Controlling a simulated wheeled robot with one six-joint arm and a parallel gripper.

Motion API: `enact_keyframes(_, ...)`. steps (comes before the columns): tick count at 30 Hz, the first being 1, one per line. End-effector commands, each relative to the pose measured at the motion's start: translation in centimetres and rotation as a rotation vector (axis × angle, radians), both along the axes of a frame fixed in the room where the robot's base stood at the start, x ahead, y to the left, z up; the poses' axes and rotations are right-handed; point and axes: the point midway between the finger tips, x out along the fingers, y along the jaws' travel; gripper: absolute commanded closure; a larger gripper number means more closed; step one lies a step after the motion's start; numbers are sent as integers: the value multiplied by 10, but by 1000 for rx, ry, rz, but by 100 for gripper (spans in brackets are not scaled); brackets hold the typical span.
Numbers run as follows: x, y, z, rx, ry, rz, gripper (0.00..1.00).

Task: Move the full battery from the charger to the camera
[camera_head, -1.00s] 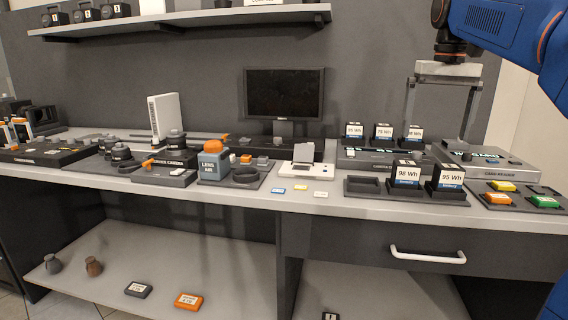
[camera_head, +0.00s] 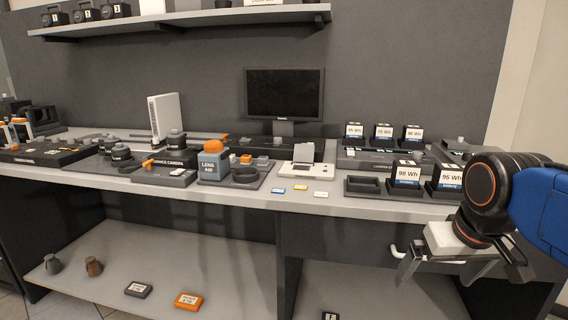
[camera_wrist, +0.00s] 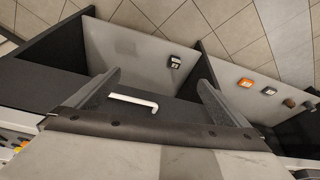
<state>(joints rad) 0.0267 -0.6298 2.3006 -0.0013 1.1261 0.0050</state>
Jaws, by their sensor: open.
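My gripper (camera_head: 462,276) hangs open and empty in front of the drawer, below the counter's front edge at right; its fingers also show apart in the wrist view (camera_wrist: 155,90). The charger (camera_head: 352,163) is a dark box at the back right of the counter. Three black batteries with white Wh labels stand on it: left (camera_head: 354,131), middle (camera_head: 383,131) and right (camera_head: 413,132). Their charge state is too small to read. A dark unit labelled as a camera (camera_head: 178,177) lies at the counter's left middle. My arm hides part of the right side.
Two more batteries, one marked 98 Wh (camera_head: 407,173) and one 95 Wh (camera_head: 449,178), stand in a tray (camera_head: 362,190) before the charger. The drawer handle (camera_wrist: 133,102) lies between my fingers in the wrist view. A monitor (camera_head: 284,94) stands behind. Small cards lie near the counter's front.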

Motion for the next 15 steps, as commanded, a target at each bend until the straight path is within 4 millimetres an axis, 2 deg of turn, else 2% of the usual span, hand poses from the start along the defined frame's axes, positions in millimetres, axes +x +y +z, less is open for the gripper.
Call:
enact_keyframes(1,-14,2,-18,0,-13,9,0)
enact_keyframes(6,-41,6,-64,-2,-50,25,0)
enact_keyframes(9,-50,7,-79,-3,-62,32,0)
enact_keyframes(15,-54,8,-88,-3,-70,35,0)
